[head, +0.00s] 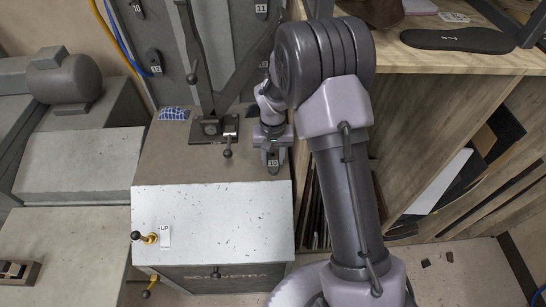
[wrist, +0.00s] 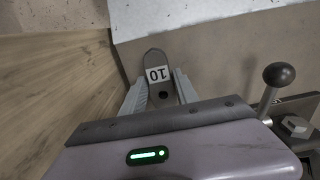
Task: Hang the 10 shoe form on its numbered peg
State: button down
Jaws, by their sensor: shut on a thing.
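The 10 shoe form (head: 272,161) is a small dark grey, rounded piece with a white 10 label. It is between the fingers of my gripper (head: 271,146), over the far right of the machine top. In the wrist view, the form (wrist: 154,58) sits between both grey fingers of my gripper (wrist: 161,91), its label upside down and a dark hole near the palm. The grey panel at the back (head: 232,40) carries dark rounded pieces with number labels: one seems to read 10 (head: 137,10), others 11 (head: 260,10) and 12 (head: 155,62). No bare peg shows clearly; my arm hides part of the panel.
A lever with a dark ball knob (wrist: 279,75) stands close to my gripper, right in the wrist view. A wooden shelf (head: 450,62) with a dark sole (head: 458,40) is at right. A blue patterned piece (head: 173,114) lies left.

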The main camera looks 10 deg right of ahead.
jog(key=shift+r, duration=0.1)
jog(key=shift+r+p, duration=1.6)
jog(key=shift+r, duration=0.4)
jog(key=s+a+r+p, duration=0.1)
jog(key=s+r+p, duration=0.2)
jog(key=s+r, duration=0.2)
jog(key=shift+r, duration=0.45)
